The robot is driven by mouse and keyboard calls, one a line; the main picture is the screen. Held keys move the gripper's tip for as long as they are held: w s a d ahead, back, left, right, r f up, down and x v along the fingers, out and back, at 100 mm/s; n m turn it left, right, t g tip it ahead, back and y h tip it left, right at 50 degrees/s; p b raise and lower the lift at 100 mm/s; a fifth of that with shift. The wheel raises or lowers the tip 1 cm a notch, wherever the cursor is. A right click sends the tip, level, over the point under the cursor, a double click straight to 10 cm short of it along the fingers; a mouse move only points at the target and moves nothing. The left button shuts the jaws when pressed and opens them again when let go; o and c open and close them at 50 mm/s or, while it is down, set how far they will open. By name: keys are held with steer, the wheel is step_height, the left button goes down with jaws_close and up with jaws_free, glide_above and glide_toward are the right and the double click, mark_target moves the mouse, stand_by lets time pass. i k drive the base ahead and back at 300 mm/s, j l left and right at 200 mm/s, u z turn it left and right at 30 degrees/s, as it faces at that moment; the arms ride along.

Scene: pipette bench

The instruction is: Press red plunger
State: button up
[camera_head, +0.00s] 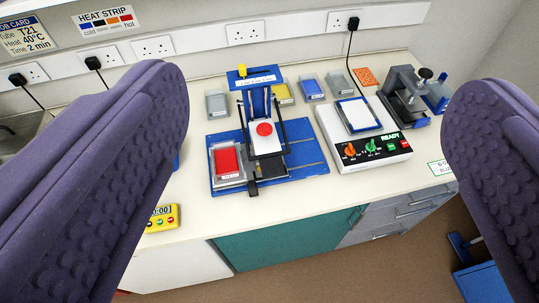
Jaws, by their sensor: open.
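A blue pipette stand (296,170) sits on the bench in the middle of the view. A round red disc (264,129), which looks like the red plunger, shows on a white plate on the stand's upright. A grey tray with a red block (227,160) lies at the stand's left front. My gripper (315,85) is open, with its two purple textured fingers wide apart at the left and right of the view. The stand appears between them, farther off. Nothing is between the fingers, and they touch nothing that I can see.
A white heater box (368,155) with orange and green knobs, marked READY, stands right of the stand. Several small boxes (311,88) line the back. A grey clamp device (402,98) is at the back right. A yellow timer (162,217) lies near the front left edge.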

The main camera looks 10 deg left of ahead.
mark_target(264, 129)
steer(key=i+j, duration=0.2)
steer(key=i, duration=0.35)
steer(key=i+j, duration=0.2)
steer(key=i, duration=0.35)
